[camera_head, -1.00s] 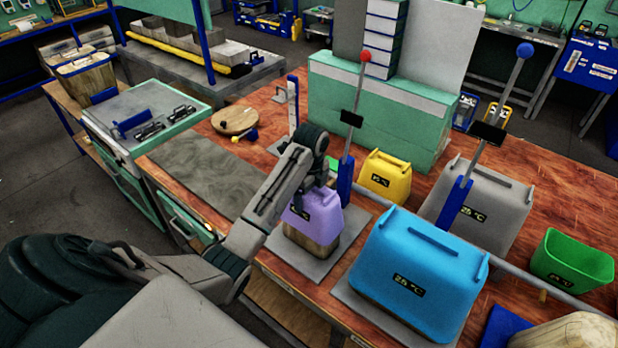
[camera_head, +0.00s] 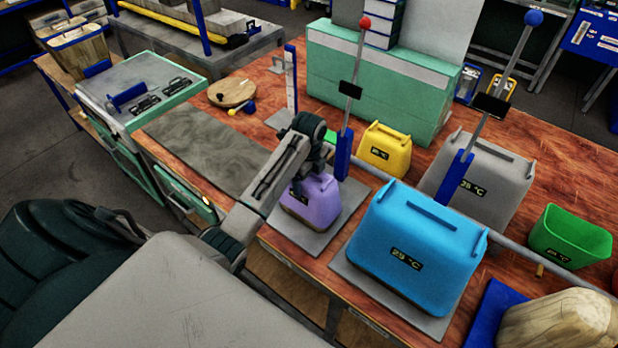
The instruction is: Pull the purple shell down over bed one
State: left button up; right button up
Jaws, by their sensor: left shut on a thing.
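The purple shell (camera_head: 312,204) sits low on a grey plate (camera_head: 332,226), bed one as I take it, left of the blue shell. Nothing of the wooden block under it shows now. My left gripper (camera_head: 306,180) is at the top of the purple shell, shut on it; the fingers are mostly hidden by my wrist. My right gripper is not in view.
A blue shell (camera_head: 412,255) stands close on the right on its own plate. A lever with a red knob (camera_head: 365,23) rises just behind the purple shell. Yellow (camera_head: 385,148), grey (camera_head: 490,190) and green (camera_head: 568,240) containers stand further right. A grey mat (camera_head: 208,150) lies clear at left.

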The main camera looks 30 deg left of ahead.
pick_arm(q)
jog(key=shift+f, duration=0.1)
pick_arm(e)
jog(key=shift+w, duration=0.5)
